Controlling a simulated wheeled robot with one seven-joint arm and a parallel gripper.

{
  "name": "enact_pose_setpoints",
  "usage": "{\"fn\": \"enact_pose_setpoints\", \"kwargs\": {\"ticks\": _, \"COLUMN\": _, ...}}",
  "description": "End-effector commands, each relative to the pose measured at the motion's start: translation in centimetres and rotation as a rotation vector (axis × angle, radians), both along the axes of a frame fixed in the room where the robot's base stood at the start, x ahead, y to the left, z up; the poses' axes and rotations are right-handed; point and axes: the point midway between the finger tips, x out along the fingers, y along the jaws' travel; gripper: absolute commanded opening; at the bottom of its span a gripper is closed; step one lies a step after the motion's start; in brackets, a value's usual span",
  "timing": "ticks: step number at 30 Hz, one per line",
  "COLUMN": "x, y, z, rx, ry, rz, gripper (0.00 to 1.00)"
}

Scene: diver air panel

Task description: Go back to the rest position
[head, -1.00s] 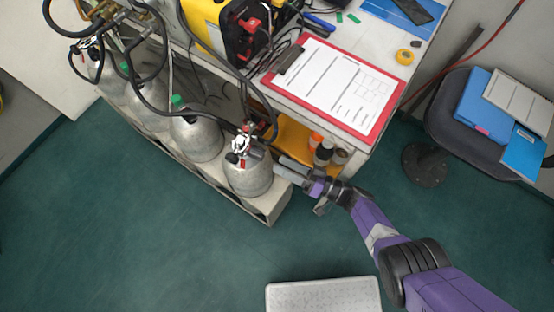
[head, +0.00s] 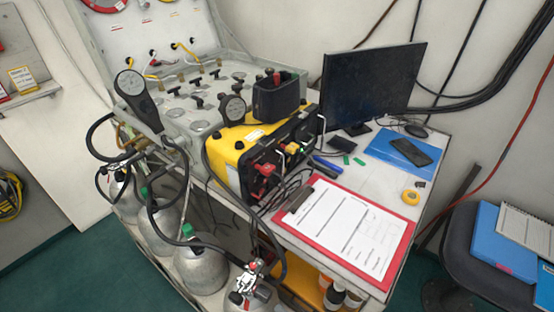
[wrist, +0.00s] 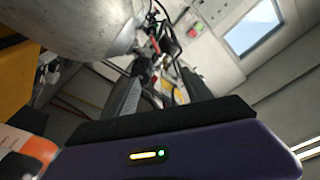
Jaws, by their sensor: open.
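My gripper (wrist: 158,86) shows in the wrist view with its two grey fingers spread apart. Nothing is seen held between them. The rounded grey side of a gas cylinder (wrist: 85,22) fills the upper left of that view, close to the left finger; I cannot tell whether they touch. My arm and gripper are outside the head view. In the head view, the nearest cylinder (head: 250,300), with a valve on top, stands at the bottom edge, partly cut off.
More grey cylinders (head: 202,268) stand in a row beside the bench. A yellow case (head: 233,147), a red clipboard (head: 385,265) and a monitor (head: 372,82) are on the bench. A dark chair (head: 470,250) stands at the right. An orange-topped bottle (wrist: 30,145) is near my gripper's left.

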Motion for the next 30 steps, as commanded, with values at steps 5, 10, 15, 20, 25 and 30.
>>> {"fn": "enact_pose_setpoints", "kwargs": {"ticks": 5, "x": -3.6, "y": 0.1, "z": 2.1, "rx": -0.045, "ry": -0.054, "rz": -0.203, "gripper": 0.59}}
{"fn": "enact_pose_setpoints", "kwargs": {"ticks": 10, "x": -7.3, "y": -2.1, "z": 4.7, "rx": -0.124, "ry": -0.065, "rz": -0.387, "gripper": 0.59}}
{"fn": "enact_pose_setpoints", "kwargs": {"ticks": 15, "x": -11.6, "y": -5.7, "z": 7.7, "rx": -0.231, "ry": -0.04, "rz": -0.543, "gripper": 0.59}}
{"fn": "enact_pose_setpoints", "kwargs": {"ticks": 20, "x": -15.8, "y": -9.7, "z": 11.3, "rx": -0.351, "ry": -0.001, "rz": -0.653, "gripper": 0.59}}
{"fn": "enact_pose_setpoints", "kwargs": {"ticks": 25, "x": -19.9, "y": -14.1, "z": 16.0, "rx": -0.493, "ry": 0.05, "rz": -0.725, "gripper": 0.59}}
{"fn": "enact_pose_setpoints", "kwargs": {"ticks": 30, "x": -23.0, "y": -17.6, "z": 21.5, "rx": -0.633, "ry": 0.091, "rz": -0.744, "gripper": 0.59}}
